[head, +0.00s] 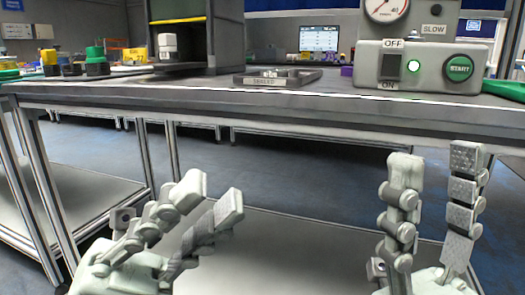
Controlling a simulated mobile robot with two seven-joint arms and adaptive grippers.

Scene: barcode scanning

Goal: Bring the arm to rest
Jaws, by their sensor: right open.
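My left gripper (210,198) is in the lower left middle of the head view. It is in front of the workbench and lower than its top, with its fingers pointing up and to the right. A gap shows between its two fingers and nothing is held there. My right gripper (435,163) is at the lower right, with its fingers pointing up in front of the bench's front edge. Its fingers are spread and empty. Both grippers appear clear of the bench, and the rest of both arms is out of view.
The workbench (300,100) spans the view, with a lower shelf (270,225) below. On top stand a control box (420,65) with a green START button, a shallow dark tray (277,80), a dark cabinet (228,35) and several coloured parts at the left.

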